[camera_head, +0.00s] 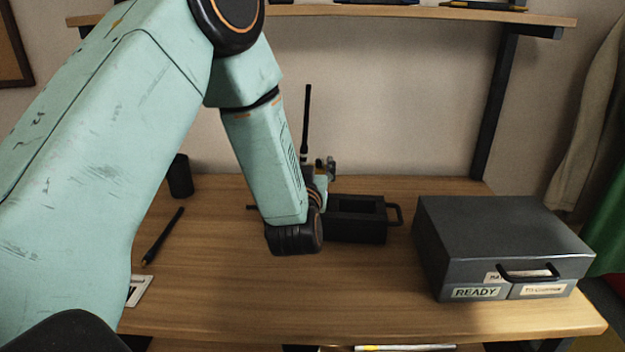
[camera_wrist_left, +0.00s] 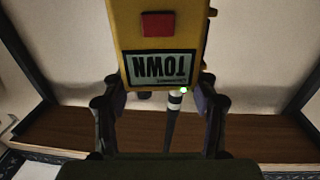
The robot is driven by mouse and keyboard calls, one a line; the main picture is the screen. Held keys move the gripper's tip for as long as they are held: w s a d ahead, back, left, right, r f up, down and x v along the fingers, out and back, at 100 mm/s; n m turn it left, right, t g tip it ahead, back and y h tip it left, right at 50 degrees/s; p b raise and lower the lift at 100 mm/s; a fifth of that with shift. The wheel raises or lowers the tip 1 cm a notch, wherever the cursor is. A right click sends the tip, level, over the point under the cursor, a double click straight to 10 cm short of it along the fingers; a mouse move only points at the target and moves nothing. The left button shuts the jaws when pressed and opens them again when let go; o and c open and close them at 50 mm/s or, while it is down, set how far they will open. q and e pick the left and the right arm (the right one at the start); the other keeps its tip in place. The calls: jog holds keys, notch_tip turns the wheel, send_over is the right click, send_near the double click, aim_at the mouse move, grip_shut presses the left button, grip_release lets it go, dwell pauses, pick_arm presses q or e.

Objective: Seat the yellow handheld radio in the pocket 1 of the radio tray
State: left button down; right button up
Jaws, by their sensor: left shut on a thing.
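The yellow handheld radio (camera_wrist_left: 193,30) fills the top middle of the left wrist view. It has a red button, a screen reading TOWN upside down, and a small green light. My left gripper (camera_wrist_left: 157,88) is shut on it, one finger at each side. In the head view my left gripper (camera_head: 322,172) is by the left end of the black radio tray (camera_head: 358,232), mostly behind my arm. The radio's yellow body is hidden there; a thin black antenna (camera_head: 307,120) rises above the gripper. The pocket numbers cannot be read. My right gripper is not in view.
A grey case (camera_head: 490,225) labelled READY stands on the desk (camera_head: 330,295) at right. A black cup (camera_head: 181,176), a loose black stick (camera_head: 163,237) and a white card (camera_head: 139,290) are at left. A shelf (camera_head: 420,14) spans above. The front middle of the desk is clear.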

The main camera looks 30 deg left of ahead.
pick_arm(q)
jog(key=f, duration=0.2)
jog(key=shift+s+a+f, duration=0.1)
jog(key=shift+a+f, duration=0.25)
jog(key=shift+w+d, duration=0.25)
jog(key=shift+d, duration=0.2)
jog(key=shift+b, duration=0.3)
jog(key=c, duration=0.8)
grip_release()
jog(key=shift+s+a+f, duration=0.15)
jog(key=shift+s+a, duration=0.05)
jog(key=shift+c, duration=0.2)
jog(key=shift+o, duration=0.7)
jog(key=shift+a, duration=0.15)
jog(key=shift+o, duration=1.6)
jog(key=shift+w+d, duration=0.15)
jog(key=shift+d, duration=0.1)
jog(key=shift+a, duration=0.15)
